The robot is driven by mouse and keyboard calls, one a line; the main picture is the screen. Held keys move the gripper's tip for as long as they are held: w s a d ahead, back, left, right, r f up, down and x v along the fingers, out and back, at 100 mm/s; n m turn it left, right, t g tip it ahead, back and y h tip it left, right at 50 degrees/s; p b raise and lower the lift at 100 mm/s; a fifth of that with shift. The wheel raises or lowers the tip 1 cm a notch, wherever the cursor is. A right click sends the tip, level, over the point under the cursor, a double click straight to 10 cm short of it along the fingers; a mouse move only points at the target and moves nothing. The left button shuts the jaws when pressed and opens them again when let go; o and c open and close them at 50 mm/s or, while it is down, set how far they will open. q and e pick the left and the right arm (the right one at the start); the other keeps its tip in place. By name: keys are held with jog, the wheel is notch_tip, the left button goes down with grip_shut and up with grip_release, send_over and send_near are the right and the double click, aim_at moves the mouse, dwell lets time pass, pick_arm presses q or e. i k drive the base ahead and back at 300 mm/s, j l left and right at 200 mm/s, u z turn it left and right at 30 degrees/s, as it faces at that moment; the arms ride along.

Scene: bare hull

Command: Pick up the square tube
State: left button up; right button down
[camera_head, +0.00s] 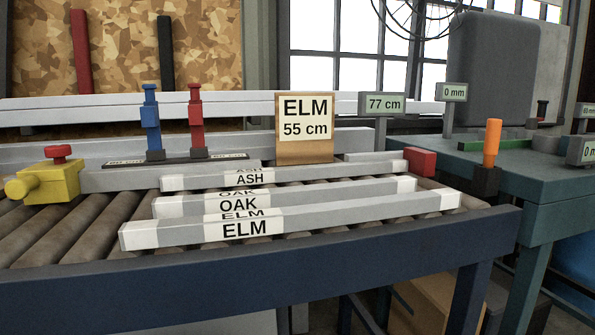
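Three grey square tubes with white end bands lie on the roller table, roughly parallel. The nearest tube, labelled ELM (330,215), is the longest. Behind it lies the tube labelled OAK (330,193), and behind that the tube labelled ASH (330,174). A sign reading ELM 55 cm (305,128) stands behind them on a wooden block. Neither of my grippers is in view.
The roller table (250,275) has a dark blue front rail. A yellow block with a red knob (48,182) stands at left. Blue (150,125) and red (196,125) posts stand behind. A 77 cm sign (382,104) and a green-grey bench (540,180) are at right.

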aim_at(244, 177)
jog(key=k+j, duration=0.1)
jog(key=j, duration=1.6)
jog(key=k, duration=0.05)
